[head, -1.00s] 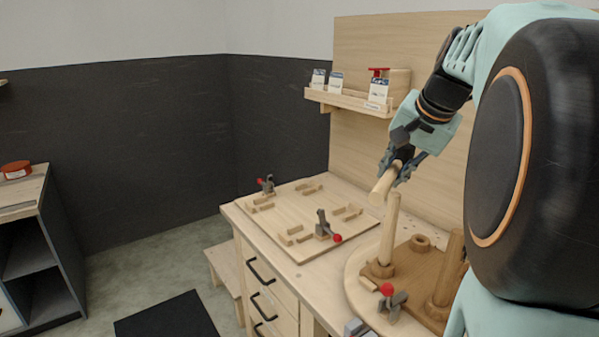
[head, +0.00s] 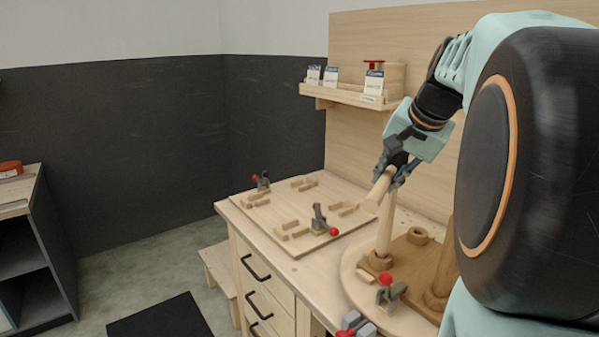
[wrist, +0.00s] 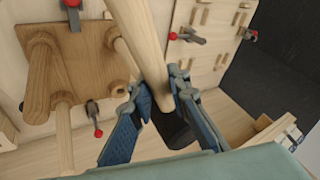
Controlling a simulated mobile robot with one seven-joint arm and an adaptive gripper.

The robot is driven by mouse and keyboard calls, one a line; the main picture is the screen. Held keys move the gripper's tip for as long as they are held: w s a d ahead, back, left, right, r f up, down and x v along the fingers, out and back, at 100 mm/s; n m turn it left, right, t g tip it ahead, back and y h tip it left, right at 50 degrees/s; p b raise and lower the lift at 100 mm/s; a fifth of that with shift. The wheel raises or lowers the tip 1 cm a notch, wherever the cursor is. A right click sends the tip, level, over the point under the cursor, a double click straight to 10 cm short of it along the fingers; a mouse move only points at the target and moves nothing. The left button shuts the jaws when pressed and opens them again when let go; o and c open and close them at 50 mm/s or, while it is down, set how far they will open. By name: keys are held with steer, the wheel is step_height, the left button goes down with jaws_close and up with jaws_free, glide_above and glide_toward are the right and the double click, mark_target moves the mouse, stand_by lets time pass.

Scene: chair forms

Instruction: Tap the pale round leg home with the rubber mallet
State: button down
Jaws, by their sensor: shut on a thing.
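My gripper (head: 392,176) is shut on a pale wooden rod with a dark block (wrist: 175,130) at its end near the palm; this looks like the rubber mallet held close to its head. The mallet's handle (wrist: 138,42) points out away from the palm, toward the head camera. The pale round leg (head: 384,232) stands roughly upright in a ring socket on the brown seat board (head: 408,262). In the head view the handle and fingers are close by the leg's top; I cannot tell whether they touch. The leg also shows in the wrist view (wrist: 64,140).
A darker leg (wrist: 40,75) stands on the seat board, near an empty ring socket (head: 418,235). A red-tipped clamp (head: 387,289) is at the board's front. A fixture panel (head: 290,215) with blocks and clamps lies left. A shelf (head: 345,95) hangs behind.

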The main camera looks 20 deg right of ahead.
steer(key=shift+s+f, duration=0.1)
steer(key=shift+f, duration=0.15)
step_height(320, 180, up, 5)
steer(key=p, duration=0.4)
steer(key=shift+f, duration=0.25)
steer(key=shift+b, duration=0.3)
